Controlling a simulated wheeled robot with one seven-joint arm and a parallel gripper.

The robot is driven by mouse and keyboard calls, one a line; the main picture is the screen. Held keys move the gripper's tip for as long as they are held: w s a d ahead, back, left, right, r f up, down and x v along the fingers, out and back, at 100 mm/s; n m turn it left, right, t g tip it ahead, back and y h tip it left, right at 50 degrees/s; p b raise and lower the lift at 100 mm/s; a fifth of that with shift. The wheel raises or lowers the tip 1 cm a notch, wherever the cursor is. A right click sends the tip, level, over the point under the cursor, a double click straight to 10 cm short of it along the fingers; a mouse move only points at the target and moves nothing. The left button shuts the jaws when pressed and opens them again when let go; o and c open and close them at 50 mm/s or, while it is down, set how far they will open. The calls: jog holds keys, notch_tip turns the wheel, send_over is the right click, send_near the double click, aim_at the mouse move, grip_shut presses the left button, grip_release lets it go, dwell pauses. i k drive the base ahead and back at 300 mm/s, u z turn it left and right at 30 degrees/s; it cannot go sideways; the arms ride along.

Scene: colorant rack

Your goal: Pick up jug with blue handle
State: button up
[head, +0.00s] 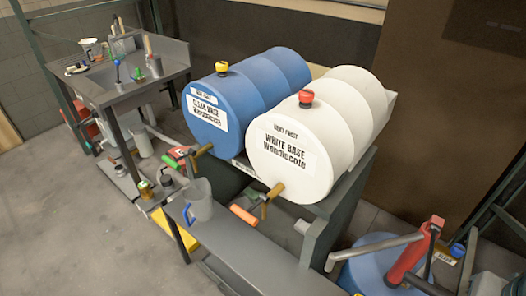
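The jug (201,199) is a grey, see-through vessel with a blue handle (187,216) on its left side. It stands upright near the left end of the low grey bench in front of the drums. Its top is open, and nothing is seen touching the handle. My gripper is not in view.
Behind the bench lie a blue drum (213,84) and a white drum (328,132), with taps near the jug. An orange-handled tool (243,215) lies right of it. Small containers (147,187) stand left. The bench's right part (270,270) and the floor (60,220) have free room.

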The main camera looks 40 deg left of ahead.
aim_at(196, 193)
jog(key=u, duration=2.3)
jog(key=k, duration=0.4)
jog(key=u, duration=1.15)
jog(key=i, duration=1.3)
jog(key=z, duration=0.75)
jog(key=i, duration=0.25)
jog(key=z, duration=0.45)
